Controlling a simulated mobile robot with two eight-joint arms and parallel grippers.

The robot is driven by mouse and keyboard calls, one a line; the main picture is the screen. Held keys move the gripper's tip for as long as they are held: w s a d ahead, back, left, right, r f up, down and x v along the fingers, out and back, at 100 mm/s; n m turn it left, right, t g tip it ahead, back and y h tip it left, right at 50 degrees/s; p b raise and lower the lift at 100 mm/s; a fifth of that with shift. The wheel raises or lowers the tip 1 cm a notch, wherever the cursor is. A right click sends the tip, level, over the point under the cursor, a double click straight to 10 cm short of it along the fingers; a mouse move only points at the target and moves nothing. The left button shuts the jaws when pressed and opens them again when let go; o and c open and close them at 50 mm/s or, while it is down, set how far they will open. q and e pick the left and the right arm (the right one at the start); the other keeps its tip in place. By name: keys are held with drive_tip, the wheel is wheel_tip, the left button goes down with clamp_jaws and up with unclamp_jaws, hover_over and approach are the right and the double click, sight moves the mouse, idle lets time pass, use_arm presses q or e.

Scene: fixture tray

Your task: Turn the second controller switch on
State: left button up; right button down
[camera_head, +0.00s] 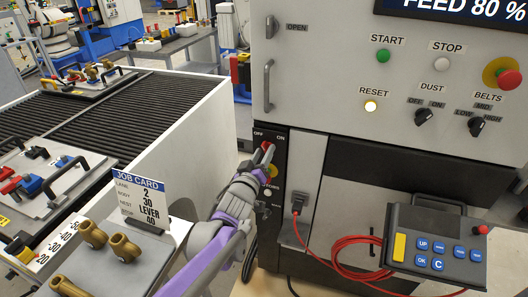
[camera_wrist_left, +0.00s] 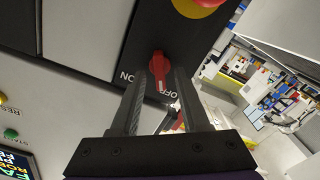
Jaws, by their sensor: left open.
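A red rotary switch (camera_head: 267,146) sits at the top of a narrow black panel, between OFF and ON labels. It also shows in the left wrist view (camera_wrist_left: 158,66), upside down, with its handle pointing toward the OFF label rather than the ON label. My left gripper (camera_head: 258,162) is at this switch. In the left wrist view the gripper (camera_wrist_left: 161,75) is open, with one finger on each side of the red handle. I cannot tell whether the fingers touch it. My right gripper is not in view.
Below the switch is a red and yellow button (camera_head: 271,171). A grey plug with a red cable (camera_head: 330,240) and a teach pendant (camera_head: 437,246) are on the right. Black DUST (camera_head: 423,116) and BELTS (camera_head: 477,126) knobs sit above. A conveyor (camera_head: 130,108) lies left, with a job card (camera_head: 140,195) in front.

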use_arm(q)
drive_tip(key=shift+w+d, duration=0.1)
drive_tip(key=shift+w, duration=0.2)
clamp_jaws()
idle(0.5)
drive_tip(key=m+p, duration=0.1)
drive_tip(key=m, duration=0.4)
drive_tip(key=shift+d+m, duration=0.1)
drive_tip(key=shift+m, duration=0.3)
drive_tip(key=m+p, duration=0.1)
drive_tip(key=m, duration=0.5)
drive_tip(key=shift+s+d, duration=0.1)
drive_tip(key=shift+d, duration=0.05)
